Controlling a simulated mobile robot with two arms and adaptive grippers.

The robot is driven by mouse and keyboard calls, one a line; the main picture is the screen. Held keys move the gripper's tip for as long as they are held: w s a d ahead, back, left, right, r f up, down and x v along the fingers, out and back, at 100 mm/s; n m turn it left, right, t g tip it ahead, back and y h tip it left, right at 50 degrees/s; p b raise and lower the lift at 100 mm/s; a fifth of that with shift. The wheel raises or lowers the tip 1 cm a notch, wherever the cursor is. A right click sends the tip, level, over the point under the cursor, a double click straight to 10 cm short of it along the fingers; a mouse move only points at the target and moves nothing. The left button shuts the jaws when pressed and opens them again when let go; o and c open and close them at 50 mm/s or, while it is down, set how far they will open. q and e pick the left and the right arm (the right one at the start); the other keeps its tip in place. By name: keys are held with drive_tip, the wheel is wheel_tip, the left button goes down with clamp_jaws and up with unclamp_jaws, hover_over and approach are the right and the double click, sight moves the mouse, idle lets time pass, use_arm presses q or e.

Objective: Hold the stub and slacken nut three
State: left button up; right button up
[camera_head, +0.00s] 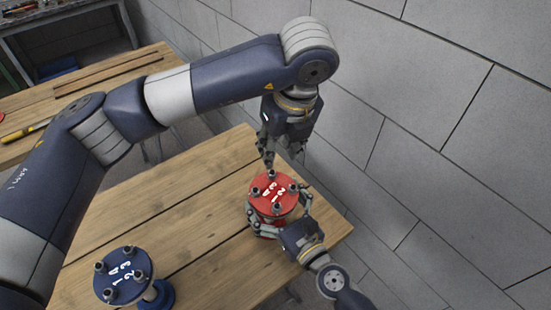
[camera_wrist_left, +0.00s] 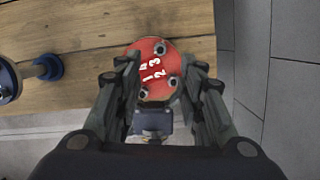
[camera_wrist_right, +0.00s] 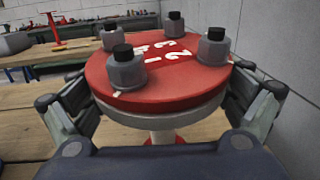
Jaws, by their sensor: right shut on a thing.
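The red stub (camera_head: 264,201) stands on the wooden table, with a round top flange carrying painted numbers and dark-capped nuts. It also shows in the right wrist view (camera_wrist_right: 160,96) and the left wrist view (camera_wrist_left: 135,50). My right gripper (camera_head: 278,212) is shut on the stub, a finger on either side of the flange. My left gripper (camera_head: 280,160) points down just above the flange's far side, near a nut (camera_head: 271,175) beside the number three. Its fingers are apart and empty in the left wrist view (camera_wrist_left: 165,80). Its fingers partly hide the flange there.
A blue stub (camera_head: 122,277) with numbered nuts stands at the table's near left. The table (camera_head: 190,215) between the stubs is clear. A grey block wall (camera_head: 440,130) rises close on the right. Another wooden bench (camera_head: 110,80) lies behind on the left.

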use_arm(q)
drive_tip(key=shift+v, duration=1.25)
use_arm(e)
drive_tip(key=o, duration=1.4)
drive_tip(key=shift+o, duration=0.2)
drive_tip(key=v, duration=1.2)
drive_tip(key=shift+d, duration=0.1)
